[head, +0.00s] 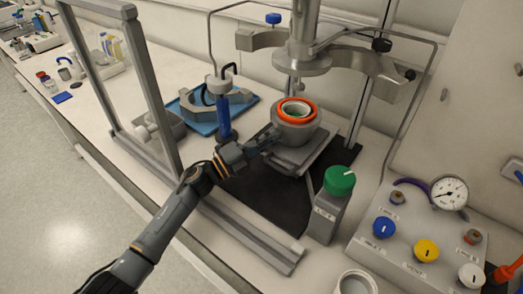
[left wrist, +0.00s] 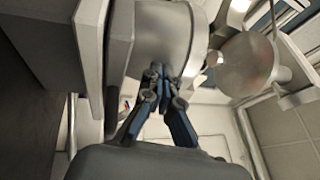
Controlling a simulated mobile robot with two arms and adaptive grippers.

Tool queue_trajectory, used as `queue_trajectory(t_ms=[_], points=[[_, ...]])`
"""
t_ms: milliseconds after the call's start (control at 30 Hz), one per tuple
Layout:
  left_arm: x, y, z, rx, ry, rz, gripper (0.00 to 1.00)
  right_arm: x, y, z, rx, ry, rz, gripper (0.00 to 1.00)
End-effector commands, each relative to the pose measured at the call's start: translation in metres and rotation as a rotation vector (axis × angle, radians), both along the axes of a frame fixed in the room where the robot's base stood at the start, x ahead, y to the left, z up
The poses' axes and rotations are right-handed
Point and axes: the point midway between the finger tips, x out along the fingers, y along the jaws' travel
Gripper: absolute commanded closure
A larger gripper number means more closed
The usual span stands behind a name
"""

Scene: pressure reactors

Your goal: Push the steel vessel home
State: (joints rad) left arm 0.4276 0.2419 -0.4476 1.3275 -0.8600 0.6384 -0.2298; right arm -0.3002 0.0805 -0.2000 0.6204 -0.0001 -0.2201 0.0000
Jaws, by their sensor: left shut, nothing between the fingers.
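The steel vessel (head: 292,131) stands upright on a grey platform (head: 305,160) under the reactor head (head: 302,62), with an orange ring (head: 298,110) around its open top. My left gripper (head: 272,139) is shut and empty, its fingertips at the vessel's near left side. In the left wrist view the closed fingertips (left wrist: 162,72) are in front of the vessel's curved wall (left wrist: 165,40); they look close to it or touching, but I cannot tell which. The reactor head (left wrist: 246,62) also shows there at the right. My right gripper is not in view.
A green-knobbed grey box (head: 328,206) stands right of the platform. A panel with coloured knobs and a gauge (head: 450,193) is at the right. A metal frame (head: 160,100) stands at the left. A blue tray (head: 212,112) lies behind my gripper. The black mat (head: 265,205) is clear in front.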

Motion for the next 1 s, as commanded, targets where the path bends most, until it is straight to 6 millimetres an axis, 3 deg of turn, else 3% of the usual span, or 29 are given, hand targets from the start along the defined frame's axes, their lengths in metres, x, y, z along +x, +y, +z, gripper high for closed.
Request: queue_trajectory(t_ms=[567,1000], points=[[0.005,-0.002,0.002,-0.002,-0.002,0.004,1.00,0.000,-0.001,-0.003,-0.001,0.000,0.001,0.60],[-0.032,0.050,-0.015,0.001,0.001,0.002,1.00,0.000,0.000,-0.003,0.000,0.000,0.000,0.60]])
